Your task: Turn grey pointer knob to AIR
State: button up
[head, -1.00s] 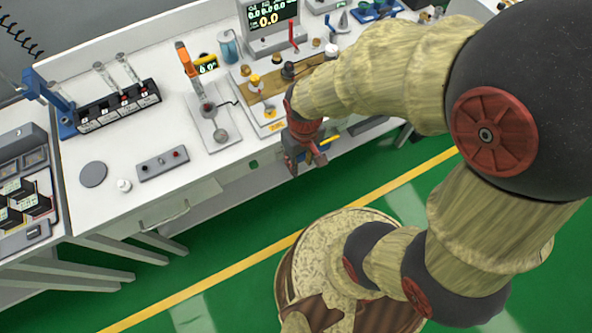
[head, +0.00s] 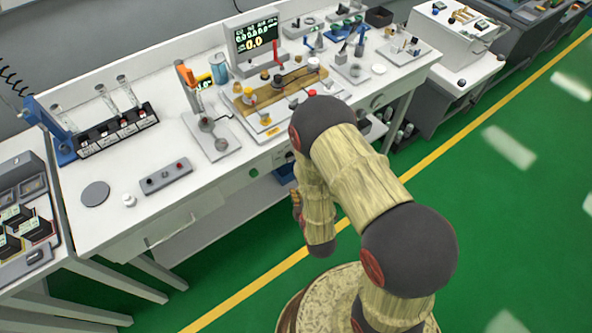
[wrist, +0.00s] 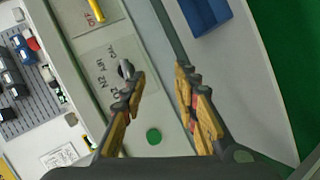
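A pale plate (wrist: 99,58) with small labels, one resembling AIR, is on the white cart's front in the wrist view. A small grey knob (wrist: 125,68) sits on it, beside the labels. The left fingertip partly covers the knob, so I cannot tell which label it points to. My gripper (wrist: 157,74) is open, its yellow and dark fingers wide apart. The left finger overlaps the knob in the picture; I cannot tell whether they touch. The right finger is over the bare front at the right. In the head view my arm hides the plate and most of the gripper.
A green disc (wrist: 153,136) is on the cart front; it also shows in the head view (head: 253,173). A blue bin (wrist: 207,14) lies at the upper right. The white worktop (head: 112,222) carries a screen (head: 256,38), a grey button box (head: 165,178) and tubes. Green floor is open at right.

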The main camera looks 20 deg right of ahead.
jog(key=n+t, duration=0.2)
send_near(290, 157)
jog(key=b+x, duration=0.2)
jog(key=x, duration=0.5)
jog(key=shift+f, duration=0.4)
jog(key=c, duration=0.3)
jog(key=c, duration=0.4)
grip_shut()
